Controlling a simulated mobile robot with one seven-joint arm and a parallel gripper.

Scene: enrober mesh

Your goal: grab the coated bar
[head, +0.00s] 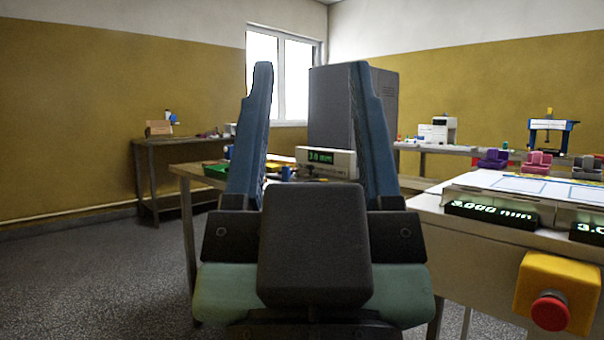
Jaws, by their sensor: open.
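My gripper (311,68) fills the middle of the head view. Its two blue fingers point up and stand wide apart, with nothing held between them. I cannot make out a coated bar anywhere in this view. My gripper hides part of the table behind it and part of the machine at the right.
At right, a white machine (486,224) carries lit displays (490,214) and a yellow box with a red button (553,300). Behind my gripper stand a table with a green tray (215,171) and a tall grey cabinet (328,112). Grey floor (95,275) at left is clear.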

